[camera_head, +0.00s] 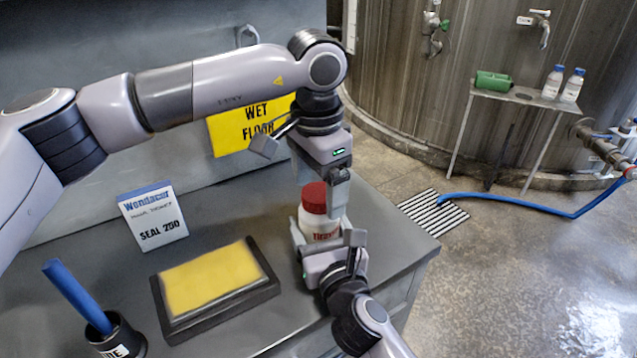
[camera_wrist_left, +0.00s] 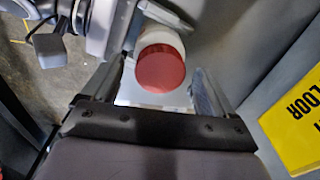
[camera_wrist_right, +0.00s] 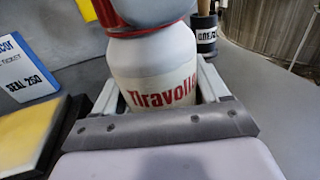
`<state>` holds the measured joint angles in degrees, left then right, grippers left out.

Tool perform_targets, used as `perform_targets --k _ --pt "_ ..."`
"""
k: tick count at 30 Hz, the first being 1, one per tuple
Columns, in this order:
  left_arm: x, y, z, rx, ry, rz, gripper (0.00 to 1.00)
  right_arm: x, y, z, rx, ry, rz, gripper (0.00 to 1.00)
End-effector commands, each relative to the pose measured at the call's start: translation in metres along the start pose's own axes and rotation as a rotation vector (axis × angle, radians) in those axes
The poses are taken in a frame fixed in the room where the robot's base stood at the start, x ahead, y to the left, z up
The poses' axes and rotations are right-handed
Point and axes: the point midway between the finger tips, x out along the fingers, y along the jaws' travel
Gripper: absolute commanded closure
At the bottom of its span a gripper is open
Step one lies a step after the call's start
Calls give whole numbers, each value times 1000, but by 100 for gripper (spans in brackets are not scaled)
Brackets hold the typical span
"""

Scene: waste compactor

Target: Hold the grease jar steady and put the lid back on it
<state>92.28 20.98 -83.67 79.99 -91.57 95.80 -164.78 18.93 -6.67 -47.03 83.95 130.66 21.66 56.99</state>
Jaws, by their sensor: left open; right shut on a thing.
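The grease jar (camera_head: 312,227) is white with red lettering and stands upright near the counter's right end. Its red lid (camera_head: 314,197) sits on top of the jar; I cannot tell whether it is screwed tight. My right gripper (camera_head: 326,240) is shut around the jar's body, which also fills the right wrist view (camera_wrist_right: 155,80). My left gripper (camera_head: 328,190) is open, pointing down at the lid, with a finger in front of it. In the left wrist view the lid (camera_wrist_left: 161,68) shows between the spread fingers. The jar's neck is mostly hidden.
A yellow pad in a black tray (camera_head: 265,292), a "SEAL 250" card (camera_head: 153,216) and a dark cup (camera_head: 118,340) with a blue stick stand left on the counter (camera_head: 225,215). A yellow wet floor sign (camera_head: 235,135) is behind my left arm. The counter's right edge is close to the jar.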

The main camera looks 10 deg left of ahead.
Motion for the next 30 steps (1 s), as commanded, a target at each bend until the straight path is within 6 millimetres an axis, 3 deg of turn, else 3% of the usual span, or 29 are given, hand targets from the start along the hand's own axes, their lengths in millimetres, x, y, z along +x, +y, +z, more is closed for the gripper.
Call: perform_targets --k 5,18,23,30 --pt "-20 0 -1 -1 4 0 13 0 -1 -2 -1 3 -1 100" --pt "-105 0 0 0 4 -1 13 0 -1 -2 -1 3 -1 100" --pt "-118 0 0 1 3 0 13 0 0 -2 0 3 -1 100" --pt "-120 0 0 1 2 0 13 0 0 -2 0 3 -1 100"
